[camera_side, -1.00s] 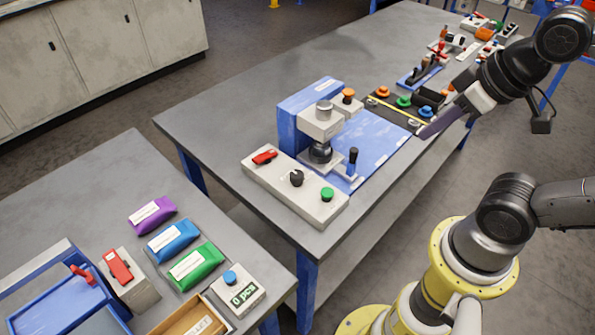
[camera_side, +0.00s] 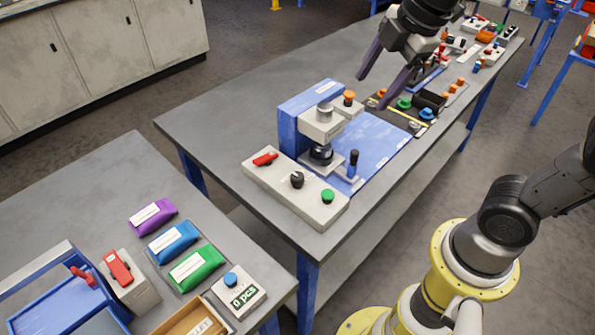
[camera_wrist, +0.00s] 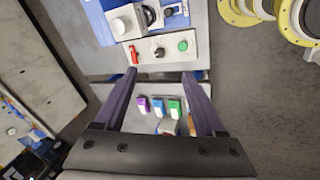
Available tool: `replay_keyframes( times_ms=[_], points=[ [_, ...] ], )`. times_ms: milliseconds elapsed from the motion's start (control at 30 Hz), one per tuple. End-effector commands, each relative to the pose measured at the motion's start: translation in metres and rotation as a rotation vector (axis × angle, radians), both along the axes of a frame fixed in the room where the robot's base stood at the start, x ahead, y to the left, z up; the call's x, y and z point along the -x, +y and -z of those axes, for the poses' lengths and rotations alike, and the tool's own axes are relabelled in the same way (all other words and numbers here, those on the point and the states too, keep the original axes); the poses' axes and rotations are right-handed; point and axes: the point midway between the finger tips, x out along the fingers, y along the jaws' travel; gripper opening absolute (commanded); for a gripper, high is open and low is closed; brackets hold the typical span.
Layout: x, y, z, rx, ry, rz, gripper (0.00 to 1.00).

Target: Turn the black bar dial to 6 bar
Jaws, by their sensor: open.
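The black bar dial (camera_side: 297,179) sits on a pale control panel (camera_side: 322,212) at the front of the blue press, between a red lever switch (camera_side: 265,158) and a green button (camera_side: 327,196). In the wrist view the dial (camera_wrist: 159,52) shows on the panel, beyond my fingertips; its scale is too small to read. My gripper (camera_side: 382,82) is open and empty, with two long purple fingers. It is in the air above and to the right of the press, apart from the dial. In the wrist view its fingers (camera_wrist: 160,74) are spread wide.
The blue press (camera_side: 310,105) stands behind the panel, with a black-knobbed lever (camera_side: 353,160) beside it. Several coloured buttons and tools lie farther along the table. A nearer table holds purple, blue and green sacks (camera_side: 173,243). Space above the dial is clear.

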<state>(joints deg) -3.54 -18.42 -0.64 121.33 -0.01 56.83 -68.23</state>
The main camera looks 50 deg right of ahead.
Motion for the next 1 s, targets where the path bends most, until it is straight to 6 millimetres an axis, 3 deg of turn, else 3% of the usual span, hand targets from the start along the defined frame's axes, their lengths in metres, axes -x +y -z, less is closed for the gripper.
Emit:
replay_keyframes(
  times_ms=[33,200,433,600,867,1000],
  points=[
    [-0.018,0.005,0.005,0.026,0.033,-0.081,0.72],
    [-0.068,0.022,0.028,0.095,0.127,-0.325,0.72],
    [-0.117,0.047,0.082,0.118,0.256,-0.478,0.72],
    [-0.126,0.057,0.114,0.116,0.328,-0.501,0.72],
    [-0.123,0.061,0.138,0.115,0.355,-0.509,0.72],
    [-0.123,0.061,0.162,0.115,0.357,-0.509,0.72]
  ],
)
